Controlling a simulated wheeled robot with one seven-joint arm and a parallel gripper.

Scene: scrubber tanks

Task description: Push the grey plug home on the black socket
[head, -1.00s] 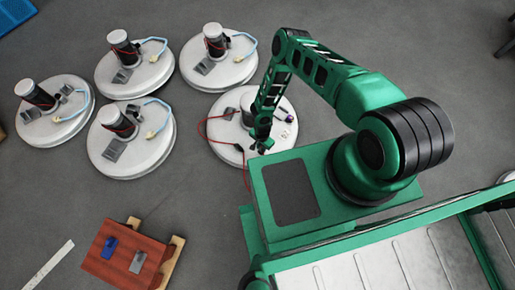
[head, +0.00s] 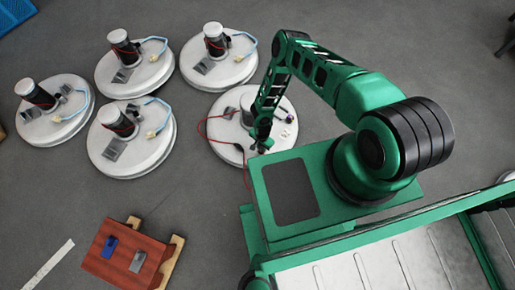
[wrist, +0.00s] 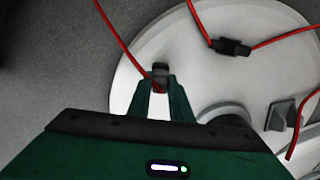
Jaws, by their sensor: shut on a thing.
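My gripper (wrist: 160,88) is shut on a small dark grey piece with a red cable, which looks like the grey plug (wrist: 160,70). In the head view my gripper (head: 258,148) is low over the near edge of a white round tank lid (head: 225,104). A black connector on a red cable, likely the black socket (wrist: 231,47), lies on the lid, apart from the held piece. It shows small and dark in the head view (head: 238,147). The fingers partly hide the held piece, and its front end is not clear.
Several other white round lids (head: 133,72) with black cylinders stand at the left. A red wooden stand (head: 125,262) with a blue and a grey part sits lower left. A grey bracket (wrist: 279,115) is on the lid. Grey floor is clear between.

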